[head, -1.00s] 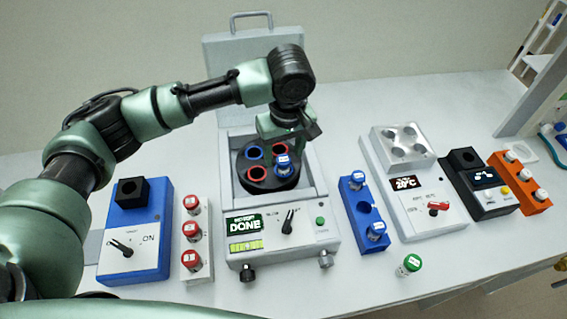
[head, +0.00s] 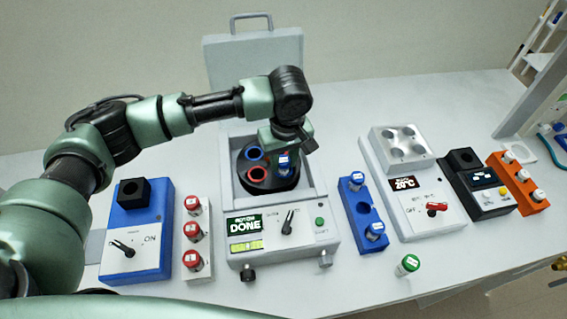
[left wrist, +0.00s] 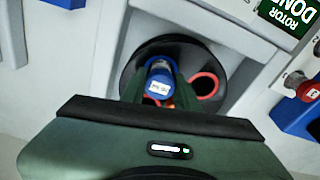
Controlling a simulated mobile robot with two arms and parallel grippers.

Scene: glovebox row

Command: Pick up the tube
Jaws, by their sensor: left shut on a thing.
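A blue-capped tube (head: 284,161) with a white label stands in the black rotor (head: 264,183) of the centrifuge (head: 283,228). My left gripper (head: 283,157) reaches down over the rotor and is shut on this tube. In the left wrist view the tube (left wrist: 159,84) shows between the fingers, still at the rotor. The tube's lower part is hidden. Blue-ringed and red-ringed rotor holes beside it look empty. My right gripper is not in view.
The open lid (head: 254,75) stands behind the rotor. A white rack (head: 193,240) with red-capped tubes is on the left. A blue rack (head: 362,212) with blue-capped tubes is on the right. A green-capped tube (head: 408,265) stands near the front edge.

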